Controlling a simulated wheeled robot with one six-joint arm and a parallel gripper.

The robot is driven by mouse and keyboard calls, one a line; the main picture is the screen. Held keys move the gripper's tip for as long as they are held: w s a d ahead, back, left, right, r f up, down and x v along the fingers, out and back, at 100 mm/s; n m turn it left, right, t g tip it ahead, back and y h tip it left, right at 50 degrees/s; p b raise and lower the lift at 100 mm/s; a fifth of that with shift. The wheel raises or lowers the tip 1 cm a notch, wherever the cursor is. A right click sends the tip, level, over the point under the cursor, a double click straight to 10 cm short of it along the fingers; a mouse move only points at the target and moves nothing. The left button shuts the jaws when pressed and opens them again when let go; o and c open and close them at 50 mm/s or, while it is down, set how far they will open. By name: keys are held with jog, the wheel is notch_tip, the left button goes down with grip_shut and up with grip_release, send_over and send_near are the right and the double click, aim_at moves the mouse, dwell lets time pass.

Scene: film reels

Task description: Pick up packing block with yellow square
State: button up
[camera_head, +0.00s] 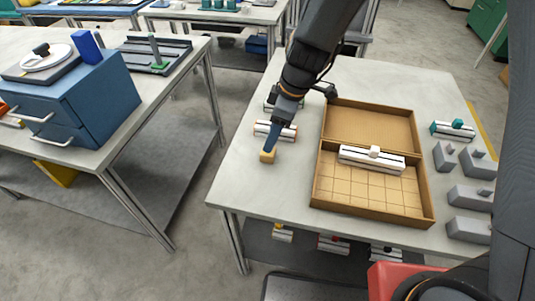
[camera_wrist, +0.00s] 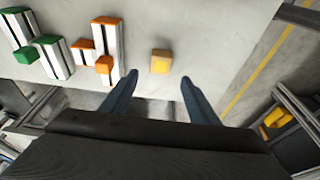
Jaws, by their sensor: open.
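The packing block with the yellow square (camera_wrist: 161,62) is a small tan block with a yellow patch on top. It rests on the grey table in the wrist view, and shows at the table's left side in the head view (camera_head: 267,157). My gripper (camera_wrist: 158,80) is open, with a finger to either side below the block in the wrist view. The block lies just beyond the fingertips, between their lines. In the head view my gripper (camera_head: 270,147) reaches down over the block and hides part of it. Whether they touch cannot be told.
White blocks with orange ends (camera_wrist: 104,48) and green ends (camera_wrist: 52,55) lie left of the block in the wrist view. A cardboard box (camera_head: 322,165) holding a white block (camera_head: 372,158) stands to the right. Several grey blocks (camera_head: 470,196) line the right edge.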

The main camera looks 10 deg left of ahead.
aim_at(269, 158)
jog(key=x, duration=0.1)
jog(key=p+x, duration=0.1)
jog(key=x, duration=0.1)
jog(key=d+x, duration=0.1)
jog(key=x, duration=0.1)
jog(key=shift+s+f, duration=0.1)
jog(key=shift+f, duration=0.1)
jog(key=shift+p+x, duration=0.3)
jog(key=shift+x, duration=0.5)
grip_shut()
jog(key=shift+a+r, duration=0.1)
